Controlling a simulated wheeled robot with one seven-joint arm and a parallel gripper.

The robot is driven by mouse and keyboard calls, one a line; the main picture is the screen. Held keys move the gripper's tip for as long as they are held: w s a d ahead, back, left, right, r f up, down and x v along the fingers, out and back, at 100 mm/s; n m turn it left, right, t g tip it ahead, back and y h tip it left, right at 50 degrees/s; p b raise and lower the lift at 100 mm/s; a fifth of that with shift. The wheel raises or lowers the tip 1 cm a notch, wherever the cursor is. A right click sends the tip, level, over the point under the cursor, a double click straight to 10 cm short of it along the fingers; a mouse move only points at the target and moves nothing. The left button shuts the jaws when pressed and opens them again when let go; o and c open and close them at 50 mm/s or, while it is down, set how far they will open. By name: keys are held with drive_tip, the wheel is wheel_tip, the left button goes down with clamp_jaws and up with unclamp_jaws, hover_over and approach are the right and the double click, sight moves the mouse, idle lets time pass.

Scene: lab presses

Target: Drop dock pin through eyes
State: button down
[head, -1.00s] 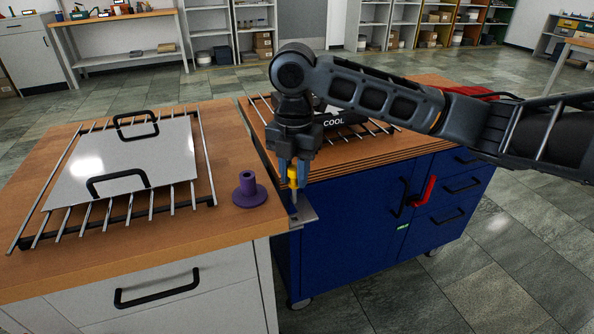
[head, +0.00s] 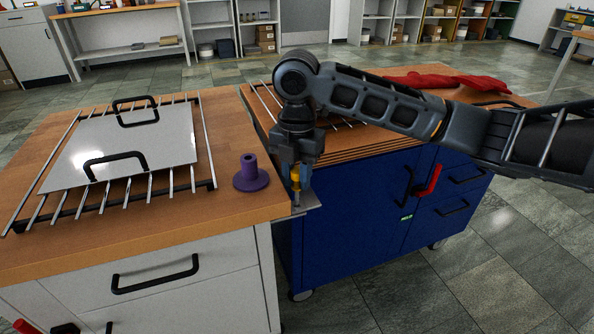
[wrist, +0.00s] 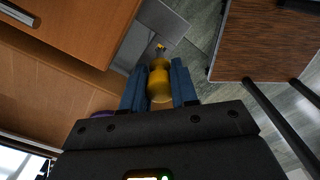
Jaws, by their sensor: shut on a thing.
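My gripper (head: 295,184) is shut on the yellow handle of the dock pin (head: 296,180) and holds it upright, with the shaft pointing down. It is over the gap between the two benches. A grey metal dock plate (head: 311,204) juts out there at the corner, just below the pin. The wrist view shows the yellow pin (wrist: 160,83) between the blue fingers (wrist: 158,75), with its metal shaft reaching toward the grey plate (wrist: 160,18). The eyes are too small and partly hidden, so I cannot tell whether the tip is in them.
A purple flanged holder (head: 251,175) stands on the left bench (head: 235,205), close beside the gripper. A shiny plate with black handles (head: 120,150) lies on a rod rack. The blue cart (head: 345,215) has a red lever (head: 429,180). Red gloves (head: 440,82) lie on its top.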

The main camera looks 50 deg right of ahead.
sight(297, 185)
drive_tip(key=shift+f, duration=0.55)
idle(1.7)
drive_tip(key=shift+f+b, duration=1.1)
drive_tip(key=shift+f, duration=0.95)
drive_tip(key=c, duration=0.8)
unclamp_jaws()
wheel_tip(297, 185, up, 7)
drive_tip(key=shift+r+p, duration=0.2)
drive_tip(key=shift+p, duration=0.55)
drive_tip(key=shift+r, duration=0.25)
drive_tip(key=shift+s, duration=0.1)
